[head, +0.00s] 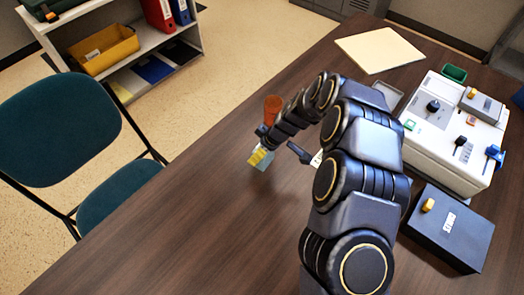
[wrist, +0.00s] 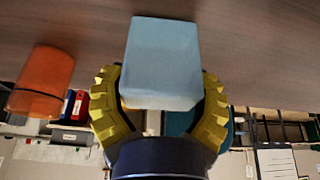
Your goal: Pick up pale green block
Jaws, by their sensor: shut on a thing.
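The pale green block (wrist: 162,55) fills the middle of the wrist view, between the two yellow ribbed fingers of my gripper (wrist: 160,85). The fingers press on its two sides, so the gripper is shut on it. In the head view my gripper (head: 262,154) is near the left edge of the table, and a small pale part of the block (head: 254,160) shows beside the yellow fingers. I cannot tell from these views whether the block touches the table or hangs just above it.
An orange cup (head: 272,107) stands close behind my gripper. The brown table (head: 190,225) is clear at front left. A pale console (head: 440,150), a dark box (head: 447,230) and a cream folder (head: 380,50) lie right and back. A green chair (head: 60,130) stands at left.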

